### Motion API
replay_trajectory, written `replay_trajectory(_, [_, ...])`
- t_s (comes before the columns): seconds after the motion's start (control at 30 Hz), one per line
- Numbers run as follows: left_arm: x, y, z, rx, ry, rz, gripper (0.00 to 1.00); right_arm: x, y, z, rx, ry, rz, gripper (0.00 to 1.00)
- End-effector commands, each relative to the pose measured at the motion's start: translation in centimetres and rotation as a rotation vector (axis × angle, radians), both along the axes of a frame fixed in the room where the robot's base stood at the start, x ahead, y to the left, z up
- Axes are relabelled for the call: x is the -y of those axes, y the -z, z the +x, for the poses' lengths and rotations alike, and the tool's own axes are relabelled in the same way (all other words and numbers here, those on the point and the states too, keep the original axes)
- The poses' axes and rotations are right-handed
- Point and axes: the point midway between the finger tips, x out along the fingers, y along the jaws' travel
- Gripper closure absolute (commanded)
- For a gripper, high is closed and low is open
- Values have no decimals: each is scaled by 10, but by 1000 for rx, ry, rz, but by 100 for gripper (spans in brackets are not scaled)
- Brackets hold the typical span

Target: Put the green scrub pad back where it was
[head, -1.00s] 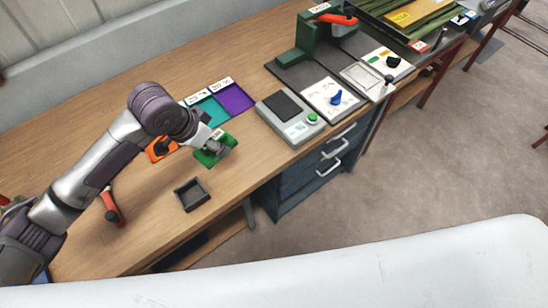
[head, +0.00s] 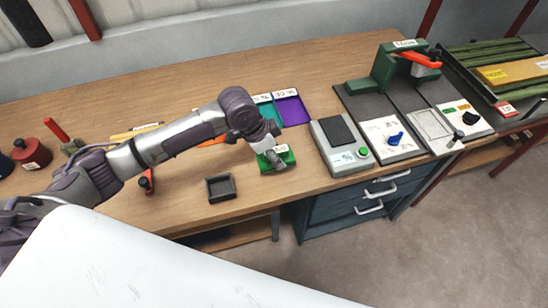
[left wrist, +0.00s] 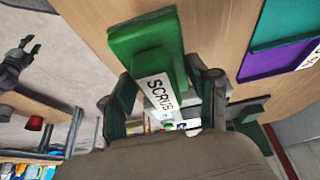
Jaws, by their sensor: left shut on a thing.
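The green scrub pad (head: 289,156) is in my left gripper (head: 272,157), over the wooden bench near its front edge. In the left wrist view the pad (left wrist: 147,37) has a raised green grip block with a white label reading "SCRUB". The fingers of my left gripper (left wrist: 170,92) are shut on that block, one on each side. I cannot tell whether the pad touches the bench. A small dark square tray (head: 220,196), empty, sits to the left of the pad and nearer the front. My right gripper is not in the head view.
Teal (head: 266,110) and purple (head: 293,111) panels lie behind the pad. A grey device with a green button (head: 341,146) stands to its right, then panels with a blue knob (head: 395,138) and a green press (head: 392,68). Drawers (head: 362,196) are below. Bare bench surrounds the tray.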

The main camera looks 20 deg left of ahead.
Motion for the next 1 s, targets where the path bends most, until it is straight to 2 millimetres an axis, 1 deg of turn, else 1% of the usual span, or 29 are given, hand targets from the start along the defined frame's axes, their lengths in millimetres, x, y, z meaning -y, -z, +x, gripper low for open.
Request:
replay_trajectory(0.03, [-4,2,3,-1,-3,-1,73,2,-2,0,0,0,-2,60])
replay_trajectory(0.17, [-7,10,5,-2,-1,0,73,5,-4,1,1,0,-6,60])
replay_trajectory(0.3, [-6,30,5,-3,0,0,73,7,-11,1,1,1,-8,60])
replay_trajectory(0.4, [-7,41,5,-1,-1,1,73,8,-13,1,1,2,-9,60])
replay_trajectory(0.83, [-6,49,5,1,0,0,73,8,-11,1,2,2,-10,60])
replay_trajectory(0.87, [-6,49,5,2,1,0,35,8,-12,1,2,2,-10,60])
replay_trajectory(0.9, [-6,49,5,2,1,0,29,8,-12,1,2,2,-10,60])
replay_trajectory(0.97, [-6,49,5,2,1,0,19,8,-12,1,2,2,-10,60])
replay_trajectory(1.0, [-6,48,5,2,1,0,15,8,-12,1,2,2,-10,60])
